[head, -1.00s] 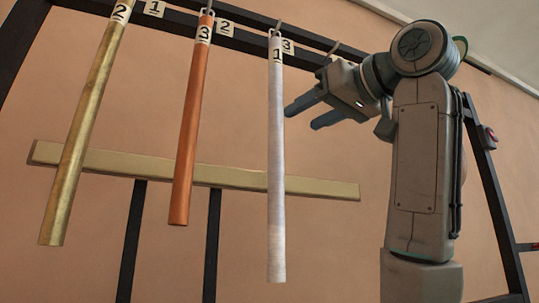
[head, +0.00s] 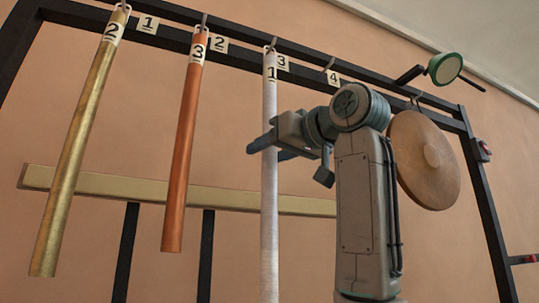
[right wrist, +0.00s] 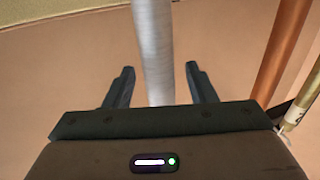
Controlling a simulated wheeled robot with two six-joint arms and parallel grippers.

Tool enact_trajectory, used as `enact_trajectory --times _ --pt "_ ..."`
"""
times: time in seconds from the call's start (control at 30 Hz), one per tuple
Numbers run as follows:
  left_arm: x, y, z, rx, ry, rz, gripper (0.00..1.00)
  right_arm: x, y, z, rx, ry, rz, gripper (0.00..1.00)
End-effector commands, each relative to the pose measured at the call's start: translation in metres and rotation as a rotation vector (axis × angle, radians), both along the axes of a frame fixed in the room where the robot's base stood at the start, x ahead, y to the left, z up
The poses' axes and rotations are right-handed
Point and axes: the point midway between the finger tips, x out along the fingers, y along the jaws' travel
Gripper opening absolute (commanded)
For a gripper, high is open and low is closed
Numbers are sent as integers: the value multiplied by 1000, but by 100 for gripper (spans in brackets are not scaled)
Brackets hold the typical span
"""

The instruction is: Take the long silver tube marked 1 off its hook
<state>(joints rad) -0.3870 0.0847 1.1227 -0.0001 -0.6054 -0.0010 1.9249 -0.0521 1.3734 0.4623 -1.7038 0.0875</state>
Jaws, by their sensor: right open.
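The long silver tube (head: 269,215) hangs upright from a hook on the dark rack, with a label 1 near its top, below the rack's tag 3. My right gripper (head: 266,149) is at the tube's upper part, below the label, with one finger crossing in front of it. In the right wrist view, the tube (right wrist: 154,45) stands between the two spread fingers of the gripper (right wrist: 160,68), with a gap on each side. The tube's lower end is out of the head view. My left gripper is not in view.
A copper tube (head: 182,165) marked 3 and a brass tube (head: 76,165) marked 2 hang to the left. A round wooden disc (head: 420,158) hangs to the right, behind my arm. Tag 4 (head: 333,78) marks a spot beside the silver tube.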

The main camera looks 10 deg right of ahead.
Motion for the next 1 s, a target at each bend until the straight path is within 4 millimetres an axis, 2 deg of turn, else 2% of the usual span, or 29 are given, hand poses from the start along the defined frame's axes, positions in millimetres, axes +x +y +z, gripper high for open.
enact_trajectory --times 0.33,0.37,0.6,1.0 --pt "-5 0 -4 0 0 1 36 5 3 0 0 -1 -1 51" --pt "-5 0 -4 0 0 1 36 5 3 0 0 -1 -1 47" --pt "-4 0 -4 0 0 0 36 5 2 0 0 -1 -1 0" --pt "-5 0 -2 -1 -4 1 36 6 3 2 1 -2 -1 0"
